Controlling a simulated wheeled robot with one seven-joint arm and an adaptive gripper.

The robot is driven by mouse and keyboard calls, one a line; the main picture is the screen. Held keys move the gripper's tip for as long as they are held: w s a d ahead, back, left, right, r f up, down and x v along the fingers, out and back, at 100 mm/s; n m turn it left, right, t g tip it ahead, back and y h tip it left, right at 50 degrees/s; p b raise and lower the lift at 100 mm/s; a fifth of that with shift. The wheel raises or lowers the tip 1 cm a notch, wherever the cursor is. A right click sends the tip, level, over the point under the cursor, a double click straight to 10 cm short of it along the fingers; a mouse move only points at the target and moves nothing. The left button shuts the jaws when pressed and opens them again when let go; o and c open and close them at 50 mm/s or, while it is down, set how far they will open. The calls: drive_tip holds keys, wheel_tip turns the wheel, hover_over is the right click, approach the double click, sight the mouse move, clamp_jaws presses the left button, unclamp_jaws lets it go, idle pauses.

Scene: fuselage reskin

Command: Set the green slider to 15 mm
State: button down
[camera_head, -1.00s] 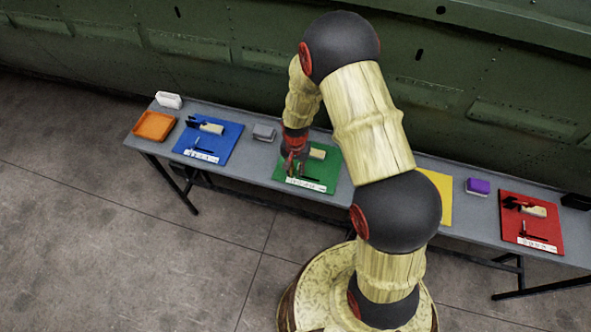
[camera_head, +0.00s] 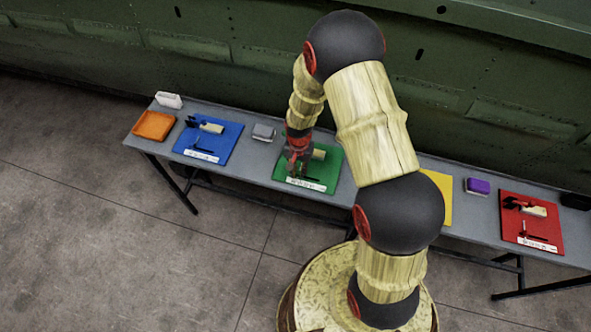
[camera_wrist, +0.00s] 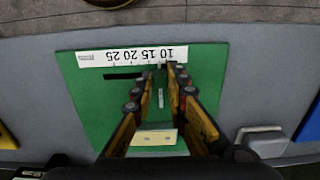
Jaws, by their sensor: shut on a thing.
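The green board (camera_head: 330,178) lies on the grey table. It also shows in the wrist view (camera_wrist: 90,100), with a white scale strip (camera_wrist: 100,58) along its far edge, marked 10, 15, 20, 25 and upside down. A dark slot (camera_wrist: 122,76) runs beside the strip. My gripper (camera_wrist: 165,70) reaches down over the board, its fingertips close together at the slot's right part, near the low marks. The gripper, shut on the green slider, hides the slider itself, so its exact reading cannot be told. In the head view my gripper (camera_head: 298,165) covers the board's left part.
A cream block (camera_wrist: 154,138) sits on the green board below the fingers. A blue board (camera_head: 222,150) and grey box (camera_head: 263,132) lie left. A yellow board (camera_head: 441,198), purple block (camera_head: 478,185) and red board (camera_head: 540,238) lie right. The green fuselage wall stands behind.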

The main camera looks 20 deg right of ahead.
drive_tip(key=shift+s+d, duration=0.4)
drive_tip(key=shift+d, duration=0.2)
drive_tip(key=c, duration=1.8)
unclamp_jaws()
drive_tip(key=shift+o, duration=0.2)
wheel_tip(320, 180, up, 12)
